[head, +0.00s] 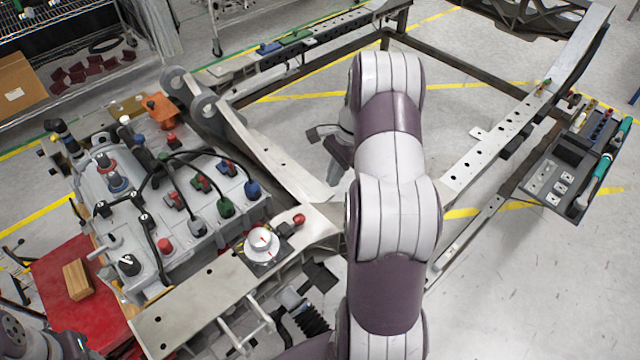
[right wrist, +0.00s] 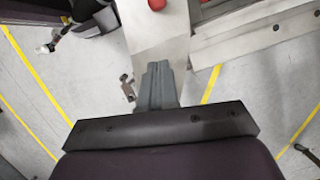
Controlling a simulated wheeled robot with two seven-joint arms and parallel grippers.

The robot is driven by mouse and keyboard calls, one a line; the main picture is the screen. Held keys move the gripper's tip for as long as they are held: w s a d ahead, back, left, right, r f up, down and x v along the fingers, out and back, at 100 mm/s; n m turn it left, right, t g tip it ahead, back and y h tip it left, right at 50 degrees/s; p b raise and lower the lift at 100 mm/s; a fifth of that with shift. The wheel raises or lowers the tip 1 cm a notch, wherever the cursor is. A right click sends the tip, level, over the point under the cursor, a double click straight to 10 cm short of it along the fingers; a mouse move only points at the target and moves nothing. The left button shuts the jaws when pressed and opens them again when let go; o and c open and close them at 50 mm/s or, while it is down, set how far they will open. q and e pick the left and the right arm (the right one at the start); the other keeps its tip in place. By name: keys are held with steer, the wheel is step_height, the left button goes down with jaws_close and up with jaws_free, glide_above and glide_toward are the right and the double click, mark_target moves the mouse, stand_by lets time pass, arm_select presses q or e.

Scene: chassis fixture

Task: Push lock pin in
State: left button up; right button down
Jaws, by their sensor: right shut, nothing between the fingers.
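A small red knob (head: 299,219), which looks like the lock pin, stands on the metal chassis plate next to a white round dial with red marks (head: 262,243). A red knob also shows at the top edge of the right wrist view (right wrist: 157,4), partly cut off. I cannot tell how far the pin is in. My right gripper (head: 336,172) is beyond the red knob and to its right in the head view, apart from it, partly hidden by my right arm. Its grey fingers (right wrist: 158,82) are shut and empty in the right wrist view. My left gripper is not in view.
A grey unit with cables and coloured connectors (head: 165,200) stands left of the plate. An orange block (head: 160,111) is behind it. Chassis rails (head: 510,130) frame open floor. A tool tray (head: 570,170) is at the right. A red surface (head: 85,270) is at lower left.

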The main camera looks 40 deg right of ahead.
mark_target(291, 225)
steer(key=x, duration=0.2)
steer(key=p+x, duration=0.1)
steer(key=x, duration=0.4)
steer(key=shift+w+a+f, duration=0.25)
steer(key=shift+w+a, duration=0.05)
steer(key=shift+w, duration=0.15)
steer(key=shift+a+f+p, duration=0.1)
steer(key=shift+a+p, duration=0.75)
steer(key=shift+a, duration=0.35)
steer(key=shift+a+f, duration=0.1)
steer(key=shift+a, duration=0.25)
steer(key=shift+w+a+f, duration=0.15)
steer(key=shift+a+f, duration=0.05)
steer(key=shift+a, duration=0.15)
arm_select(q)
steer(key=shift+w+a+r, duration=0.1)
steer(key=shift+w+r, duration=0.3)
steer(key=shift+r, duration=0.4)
arm_select(e)
steer(key=shift+d, duration=0.1)
